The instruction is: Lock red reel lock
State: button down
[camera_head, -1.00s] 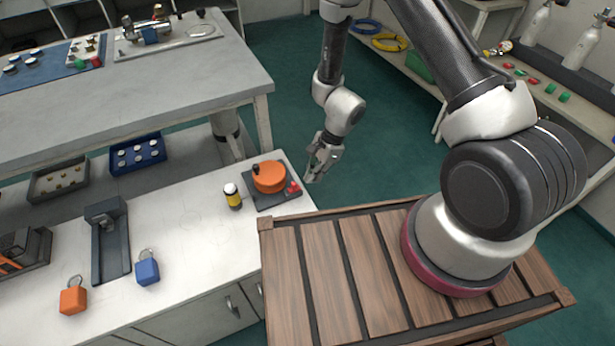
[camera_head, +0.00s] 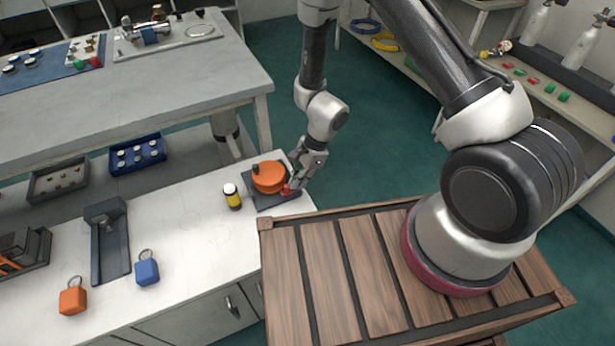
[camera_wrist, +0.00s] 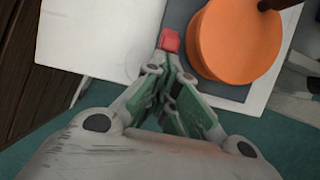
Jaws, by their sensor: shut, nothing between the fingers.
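The orange reel (camera_head: 269,177) sits on a dark base plate (camera_head: 262,201) at the right end of the white counter. The red reel lock (camera_head: 289,191) is at the plate's near right corner. In the wrist view its red block (camera_wrist: 169,40) shows just past my fingertips, left of the orange reel (camera_wrist: 235,42). My gripper (camera_head: 291,187) is shut and empty, with its tips at the red lock. In the wrist view the closed fingertips (camera_wrist: 168,57) seem to touch or nearly touch the block; I cannot tell which. My fingers partly hide the lock in the head view.
A yellow and black canister (camera_head: 232,196) stands left of the reel. A blue tag block (camera_head: 147,270) and an orange one (camera_head: 73,297) lie further left on the counter. The slatted wooden top (camera_head: 350,270) is close in front. Green floor lies open behind my gripper.

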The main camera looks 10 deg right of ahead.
jog(key=shift+w+d, duration=0.2)
jog(key=shift+d, duration=0.2)
jog(key=w+d+r, duration=0.1)
jog(key=d+r, duration=0.5)
jog(key=r, duration=0.3)
jog(key=shift+w+d+r, duration=0.15)
jog(key=shift+w+d, duration=0.15)
jog(key=shift+w, duration=0.1)
